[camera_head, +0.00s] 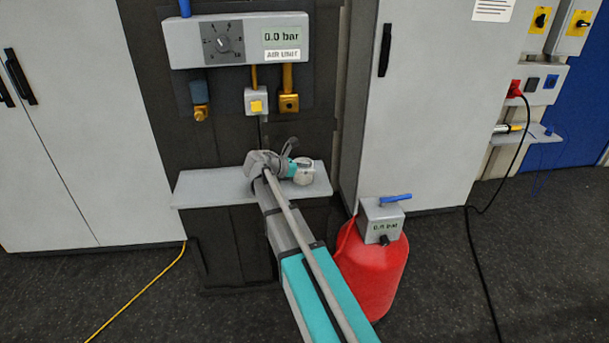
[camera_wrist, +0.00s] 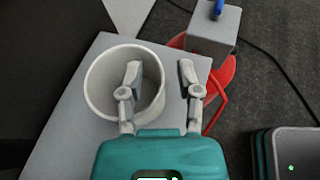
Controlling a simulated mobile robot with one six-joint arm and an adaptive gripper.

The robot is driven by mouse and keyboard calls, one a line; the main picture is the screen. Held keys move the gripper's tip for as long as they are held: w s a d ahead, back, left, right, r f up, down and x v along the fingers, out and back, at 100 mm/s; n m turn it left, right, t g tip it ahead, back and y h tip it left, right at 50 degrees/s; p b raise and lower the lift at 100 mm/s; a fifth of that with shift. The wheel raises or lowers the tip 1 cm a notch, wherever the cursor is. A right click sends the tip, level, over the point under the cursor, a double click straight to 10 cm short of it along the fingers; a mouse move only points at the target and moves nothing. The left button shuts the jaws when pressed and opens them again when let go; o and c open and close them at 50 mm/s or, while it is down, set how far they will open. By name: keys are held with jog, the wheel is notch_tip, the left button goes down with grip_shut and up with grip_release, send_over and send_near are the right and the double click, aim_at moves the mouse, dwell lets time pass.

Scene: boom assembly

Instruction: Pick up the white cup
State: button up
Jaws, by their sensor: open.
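The white cup (camera_wrist: 92,88) stands upright on a light grey shelf (camera_wrist: 62,137) in the wrist view, its open mouth toward the camera. My gripper (camera_wrist: 160,74) is open, with its fingers apart. The left finger overlaps the cup's mouth and the right finger is outside the cup's right rim, so the right wall of the cup lies between them. I cannot tell how deep the left finger reaches.
A red tank (camera_head: 377,275) with a grey gauge box (camera_head: 381,222) and blue handle stands right of the shelf. The air unit panel (camera_head: 237,42) is above the shelf. Grey cabinets stand on both sides. A yellow cable and black cables lie on the dark floor.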

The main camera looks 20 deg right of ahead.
dwell(0.3)
grip_shut()
dwell(0.3)
